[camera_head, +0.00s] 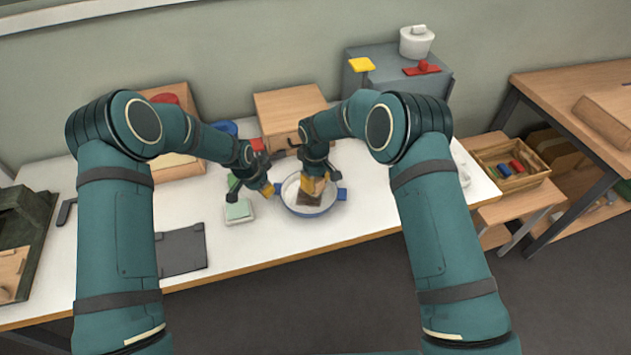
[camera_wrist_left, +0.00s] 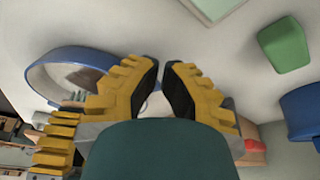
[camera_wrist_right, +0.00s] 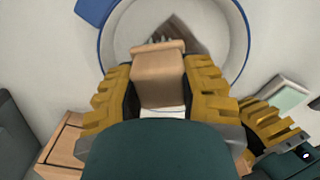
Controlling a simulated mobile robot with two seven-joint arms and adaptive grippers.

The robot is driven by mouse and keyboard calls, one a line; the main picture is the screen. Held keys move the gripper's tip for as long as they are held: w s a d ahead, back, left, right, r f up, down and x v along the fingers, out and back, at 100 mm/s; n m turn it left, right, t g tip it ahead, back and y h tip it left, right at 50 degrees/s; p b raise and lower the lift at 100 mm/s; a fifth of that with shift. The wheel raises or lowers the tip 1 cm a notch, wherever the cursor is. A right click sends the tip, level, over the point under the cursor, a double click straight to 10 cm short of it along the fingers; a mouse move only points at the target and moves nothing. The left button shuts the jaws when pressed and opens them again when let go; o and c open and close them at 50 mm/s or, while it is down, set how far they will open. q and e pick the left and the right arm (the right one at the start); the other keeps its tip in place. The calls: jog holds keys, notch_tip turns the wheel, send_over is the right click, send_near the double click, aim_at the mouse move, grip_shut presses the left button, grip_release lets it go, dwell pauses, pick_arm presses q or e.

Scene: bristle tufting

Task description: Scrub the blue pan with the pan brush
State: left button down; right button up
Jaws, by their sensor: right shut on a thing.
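The blue pan (camera_head: 310,214) stands on the white table with its pale inside facing up. Its rim shows in the left wrist view (camera_wrist_left: 66,54) and the right wrist view (camera_wrist_right: 244,45). My right gripper (camera_head: 316,182) is shut on the wooden block of the pan brush (camera_wrist_right: 160,75) above the pan. The brush's dark bristle end (camera_head: 309,199) points down into the pan; contact with the bottom cannot be made out. My left gripper (camera_head: 267,189) is beside the pan, at its left. Its fingertips (camera_wrist_left: 160,66) are close together with a narrow gap showing.
A pale green pad on a white holder (camera_head: 238,211) lies left of the pan. A green block (camera_wrist_left: 285,45) and a blue object (camera_head: 225,128) are nearby. A wooden box (camera_head: 290,105) stands behind. A dark mat (camera_head: 181,250) lies front left. White table is clear right of the pan.

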pick_arm(q)
jog(key=shift+f, duration=0.3)
pick_arm(e)
jog(key=shift+f, duration=1)
dwell(0.5)
jog(key=shift+w+a, duration=0.15)
jog(key=shift+a, duration=0.8)
jog(key=shift+w+a, duration=0.1)
jog(key=shift+a, duration=0.8)
jog(key=shift+d, duration=0.1)
